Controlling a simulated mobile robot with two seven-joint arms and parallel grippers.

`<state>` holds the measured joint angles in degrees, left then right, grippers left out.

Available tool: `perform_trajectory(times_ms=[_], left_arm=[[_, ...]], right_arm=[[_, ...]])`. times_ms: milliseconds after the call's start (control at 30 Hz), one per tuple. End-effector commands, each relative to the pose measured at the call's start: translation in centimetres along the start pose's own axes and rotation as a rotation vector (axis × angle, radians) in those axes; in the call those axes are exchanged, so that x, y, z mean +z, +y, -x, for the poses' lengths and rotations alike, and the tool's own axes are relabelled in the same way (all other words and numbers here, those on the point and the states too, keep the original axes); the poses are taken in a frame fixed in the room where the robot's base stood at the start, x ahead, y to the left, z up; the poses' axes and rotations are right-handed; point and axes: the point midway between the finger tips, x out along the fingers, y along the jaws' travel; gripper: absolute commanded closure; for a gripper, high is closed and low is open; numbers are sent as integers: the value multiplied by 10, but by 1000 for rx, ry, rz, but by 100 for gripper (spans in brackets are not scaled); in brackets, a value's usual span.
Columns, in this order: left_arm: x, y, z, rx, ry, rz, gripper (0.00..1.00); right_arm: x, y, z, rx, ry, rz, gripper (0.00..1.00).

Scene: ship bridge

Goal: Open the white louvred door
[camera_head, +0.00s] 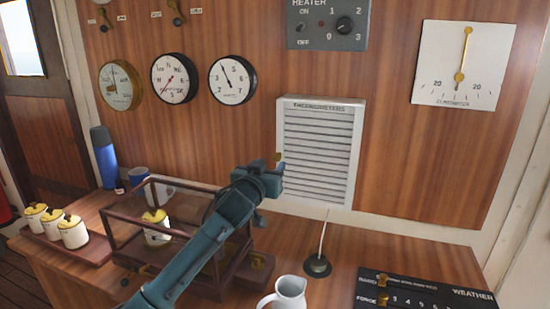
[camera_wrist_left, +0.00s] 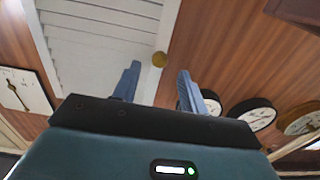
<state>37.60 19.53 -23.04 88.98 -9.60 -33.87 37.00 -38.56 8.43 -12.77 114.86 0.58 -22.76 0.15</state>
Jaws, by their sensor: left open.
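The white louvred door (camera_head: 318,155) is on a shallow box on the wood-panelled wall and looks closed. It has a label strip along its top. Its small brass knob (camera_head: 278,157) is at the left edge. My left gripper (camera_head: 272,178) is in front of the door's left edge, close to the knob, and partly covers that edge. In the left wrist view, the louvres (camera_wrist_left: 95,35) fill the upper left, and the knob (camera_wrist_left: 159,59) shows between the two open fingers (camera_wrist_left: 158,82). I see no contact with it. My right gripper is not in view.
Below my left arm, a wood-framed glass case (camera_head: 182,215) stands on the counter. A white jug (camera_head: 288,294), a dark base with a thin upright rod (camera_head: 317,265) and a weather panel (camera_head: 425,291) are to its right. Round gauges (camera_head: 232,81) hang left of the door.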

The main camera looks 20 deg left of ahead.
Motion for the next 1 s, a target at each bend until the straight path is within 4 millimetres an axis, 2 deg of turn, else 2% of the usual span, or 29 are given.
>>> perform_trajectory(times_ms=[100,300,733,1000], left_arm=[[-2,0,-19,0,1,0,57],[-1,0,-38,0,0,0,57],[0,0,-45,0,0,0,57],[0,0,-45,0,0,0,78]], right_arm=[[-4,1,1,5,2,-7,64],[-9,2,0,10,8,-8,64],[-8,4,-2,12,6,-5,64],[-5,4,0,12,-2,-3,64]])
